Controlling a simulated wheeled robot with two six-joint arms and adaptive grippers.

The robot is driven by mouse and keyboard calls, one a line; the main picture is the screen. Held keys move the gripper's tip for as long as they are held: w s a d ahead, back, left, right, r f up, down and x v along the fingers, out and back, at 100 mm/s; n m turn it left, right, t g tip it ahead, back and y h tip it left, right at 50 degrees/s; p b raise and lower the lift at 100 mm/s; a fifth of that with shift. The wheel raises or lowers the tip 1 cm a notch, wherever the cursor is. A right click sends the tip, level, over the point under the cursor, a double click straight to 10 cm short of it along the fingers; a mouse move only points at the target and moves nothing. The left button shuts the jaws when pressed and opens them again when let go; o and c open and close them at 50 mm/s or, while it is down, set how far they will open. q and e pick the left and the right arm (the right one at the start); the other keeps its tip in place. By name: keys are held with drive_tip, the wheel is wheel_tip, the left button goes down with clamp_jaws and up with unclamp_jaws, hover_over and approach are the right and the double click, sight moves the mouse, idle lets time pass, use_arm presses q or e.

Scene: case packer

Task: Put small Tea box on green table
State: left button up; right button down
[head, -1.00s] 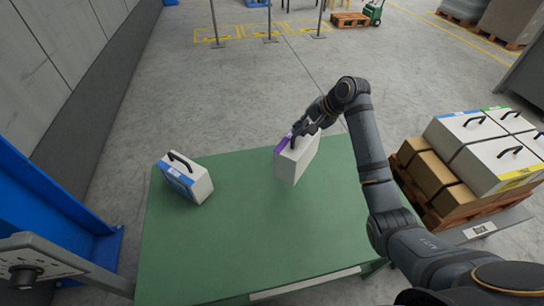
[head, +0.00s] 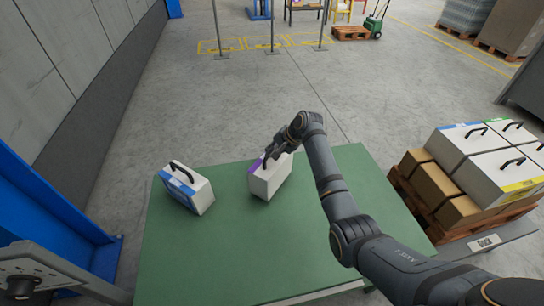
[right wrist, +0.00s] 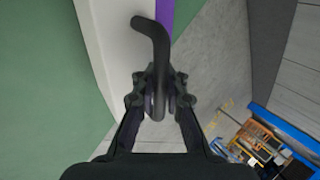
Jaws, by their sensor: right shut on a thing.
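A white box with a purple stripe and dark handle (head: 270,180) is at the far middle of the green table (head: 230,255). It also shows in the right wrist view (right wrist: 108,45). I cannot read its label to tell whether it is Tea. My right gripper (head: 270,153) is shut on its handle, which sits between the fingers in the right wrist view (right wrist: 158,100). The box is upright, low over or touching the tabletop; I cannot tell which. My left gripper is not in view.
A white box with a blue stripe (head: 188,190) stands on the table to the left. Several white and brown boxes (head: 470,165) sit on a pallet at the right. A blue frame (head: 45,200) stands left of the table. The front tabletop is clear.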

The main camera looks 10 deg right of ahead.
drive_tip(key=shift+f, duration=0.9)
drive_tip(key=c, duration=1.4)
unclamp_jaws()
drive_tip(key=shift+f, duration=0.15)
drive_tip(key=p+v, duration=0.1)
drive_tip(key=v, duration=1.1)
drive_tip(key=shift+d, duration=0.1)
